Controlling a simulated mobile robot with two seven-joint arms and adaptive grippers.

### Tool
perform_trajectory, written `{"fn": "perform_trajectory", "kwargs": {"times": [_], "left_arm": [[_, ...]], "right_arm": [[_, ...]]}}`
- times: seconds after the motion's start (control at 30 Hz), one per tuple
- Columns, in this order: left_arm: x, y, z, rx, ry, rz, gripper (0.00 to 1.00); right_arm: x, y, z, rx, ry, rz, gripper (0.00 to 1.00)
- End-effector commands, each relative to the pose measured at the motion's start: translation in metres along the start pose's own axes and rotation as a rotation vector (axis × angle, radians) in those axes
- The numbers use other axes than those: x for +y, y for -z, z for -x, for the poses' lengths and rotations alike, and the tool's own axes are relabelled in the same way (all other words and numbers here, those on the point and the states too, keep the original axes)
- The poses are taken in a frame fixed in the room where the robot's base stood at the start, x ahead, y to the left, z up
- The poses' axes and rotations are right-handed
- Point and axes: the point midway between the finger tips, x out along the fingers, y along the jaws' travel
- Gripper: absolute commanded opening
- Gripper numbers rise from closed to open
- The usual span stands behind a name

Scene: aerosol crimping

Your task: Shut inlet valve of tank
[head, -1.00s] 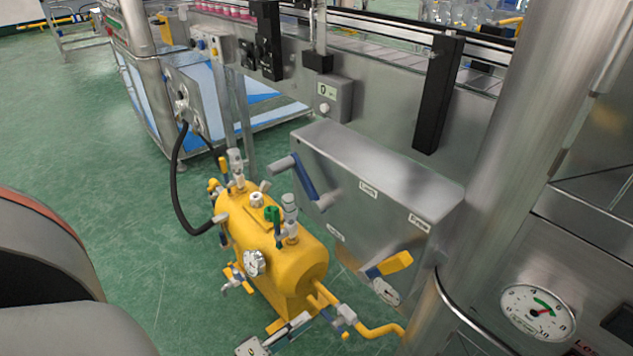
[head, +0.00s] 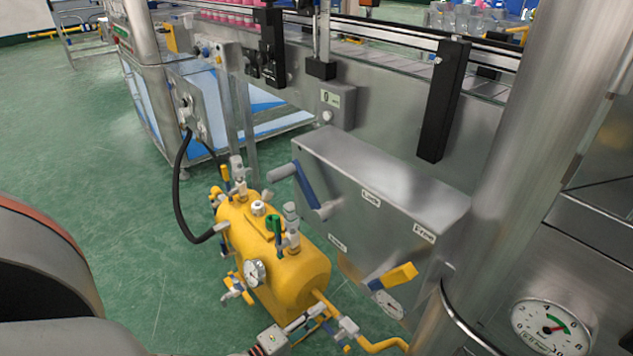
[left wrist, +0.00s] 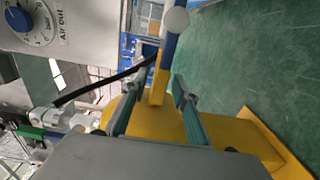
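The yellow tank (head: 295,278) lies on the green floor, with several small valves, a gauge (head: 255,272) and a green-handled fitting (head: 275,226) on it. A pipe valve (head: 347,327) sits at its near end on a yellow pipe (head: 378,346). My left gripper (head: 308,322) is low in front of the tank, close to this end. In the left wrist view its two fingers (left wrist: 158,88) are apart. A yellow and blue valve part (left wrist: 160,82) shows between or just beyond the tips; contact cannot be told. My right gripper is not in view.
A steel box (head: 375,195) with a blue lever (head: 306,184) and a yellow handle (head: 395,277) stands right of the tank. A black hose (head: 180,200) runs to the tank's far end. A steel column and a dial gauge (head: 551,326) are at right.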

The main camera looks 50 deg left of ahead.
Motion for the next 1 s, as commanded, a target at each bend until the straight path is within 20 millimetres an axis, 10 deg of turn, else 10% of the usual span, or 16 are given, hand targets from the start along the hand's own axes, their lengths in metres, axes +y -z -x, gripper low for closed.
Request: {"fn": "perform_trajectory", "kwargs": {"times": [0.17, 0.27, 1.0], "left_arm": [[0.0, 0.0, 0.0, 0.0, 0.0, 0.0, 0.26], [0.0, 0.0, 0.0, 0.0, 0.0, 0.0, 0.0], [0.025, -0.002, -0.002, 0.002, -0.007, -0.235, 0.0]], "right_arm": [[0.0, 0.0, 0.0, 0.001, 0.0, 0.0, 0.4], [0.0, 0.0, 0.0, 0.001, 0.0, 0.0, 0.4], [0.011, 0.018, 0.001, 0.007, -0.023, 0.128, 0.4]]}}
